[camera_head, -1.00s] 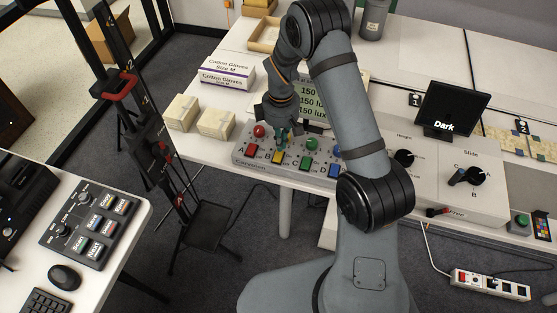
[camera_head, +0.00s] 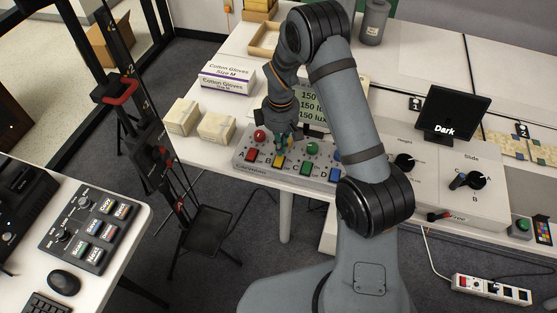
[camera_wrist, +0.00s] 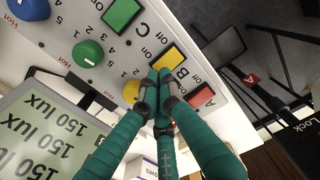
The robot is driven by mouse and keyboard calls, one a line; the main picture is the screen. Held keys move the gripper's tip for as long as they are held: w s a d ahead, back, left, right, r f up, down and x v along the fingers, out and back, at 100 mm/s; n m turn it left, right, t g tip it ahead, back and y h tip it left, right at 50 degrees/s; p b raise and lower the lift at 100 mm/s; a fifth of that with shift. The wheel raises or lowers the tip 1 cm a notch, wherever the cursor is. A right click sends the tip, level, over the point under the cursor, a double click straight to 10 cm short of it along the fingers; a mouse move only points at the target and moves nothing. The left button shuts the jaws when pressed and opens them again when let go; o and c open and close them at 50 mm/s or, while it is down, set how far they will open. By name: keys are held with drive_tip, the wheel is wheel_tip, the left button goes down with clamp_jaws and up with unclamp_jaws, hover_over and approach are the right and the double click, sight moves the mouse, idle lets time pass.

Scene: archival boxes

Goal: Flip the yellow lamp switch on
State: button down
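The grey control panel (camera_head: 240,155) carries a row of coloured square switches and round knobs. The yellow switch (camera_head: 278,160) is the second from the left, beside the letter B. In the wrist view the yellow switch (camera_wrist: 168,58) lies just beyond my fingertips, and the yellow knob (camera_wrist: 131,91) is beside them, partly hidden. My gripper (camera_head: 285,143) is over the panel, behind the yellow switch. In the wrist view its teal fingers (camera_wrist: 161,78) are drawn together, tips close to the switch's near edge. I cannot tell whether they touch it, or which way the switch is set.
The red switch (camera_wrist: 202,96) and green switch (camera_wrist: 122,15) flank the yellow one. A display (camera_wrist: 40,125) reading 150 lux several times stands behind the panel. A black screen reading "Dark" (camera_head: 452,110) stands at right.

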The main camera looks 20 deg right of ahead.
drive_tip(key=shift+f+b, duration=0.9)
drive_tip(key=shift+f, duration=0.1)
idle(0.8)
drive_tip(key=shift+r+p, duration=2.3)
drive_tip(key=shift+r, duration=0.8)
